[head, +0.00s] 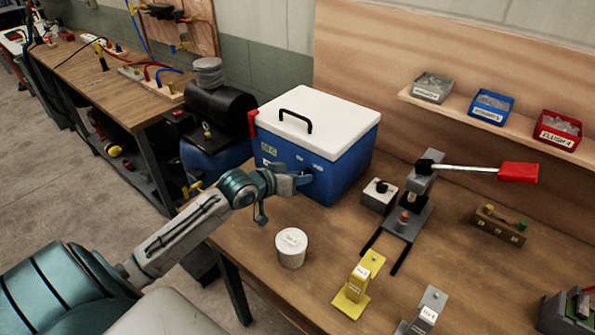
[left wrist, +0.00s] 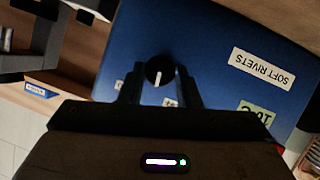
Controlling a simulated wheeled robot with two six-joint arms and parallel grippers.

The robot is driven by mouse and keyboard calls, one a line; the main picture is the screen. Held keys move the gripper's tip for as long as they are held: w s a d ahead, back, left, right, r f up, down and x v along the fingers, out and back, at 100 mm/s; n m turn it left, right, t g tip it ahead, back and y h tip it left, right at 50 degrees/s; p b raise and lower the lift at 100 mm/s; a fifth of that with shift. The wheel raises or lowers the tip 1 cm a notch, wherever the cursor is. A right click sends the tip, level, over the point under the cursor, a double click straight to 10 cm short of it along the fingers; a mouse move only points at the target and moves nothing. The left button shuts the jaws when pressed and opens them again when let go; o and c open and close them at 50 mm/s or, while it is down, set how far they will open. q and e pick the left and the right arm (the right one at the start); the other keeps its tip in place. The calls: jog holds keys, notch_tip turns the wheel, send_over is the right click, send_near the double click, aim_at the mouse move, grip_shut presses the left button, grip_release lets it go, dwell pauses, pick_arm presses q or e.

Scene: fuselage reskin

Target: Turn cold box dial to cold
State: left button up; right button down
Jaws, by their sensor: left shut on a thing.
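The cold box (head: 345,155) is a blue chest with a white lid and black handle, on the wooden bench. My left gripper (head: 304,180) reaches its front face from the left. In the left wrist view, which shows the box upside down, the fingers are shut on a round black dial (left wrist: 159,70) on the blue wall (left wrist: 205,60). The dial's white pointer line points down in that picture. Small white labels by the dial are partly hidden behind the fingers. A "SOFT RIVETS" label (left wrist: 262,67) and a greenish display (left wrist: 256,112) are nearby. My right gripper is not in view.
A white cup (head: 291,248) stands in front of the box. A lever press with a red handle (head: 518,172), a small grey box (head: 379,195) and a yellow stand (head: 358,287) are to the right. A black tank (head: 215,110) stands behind left.

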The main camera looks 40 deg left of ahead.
pick_arm(q)
jog(key=m+y+p, duration=0.1)
jog(key=m, duration=0.1)
jog(key=m+y+p, duration=0.1)
jog(key=m+y, duration=0.1)
jog(key=d+m+y+p, duration=0.1)
jog(key=m+y, duration=0.1)
jog(key=shift+m+t, duration=0.3)
jog(key=shift+m, duration=0.1)
jog(key=shift+a, duration=0.1)
dwell(0.4)
jog(key=o, duration=1)
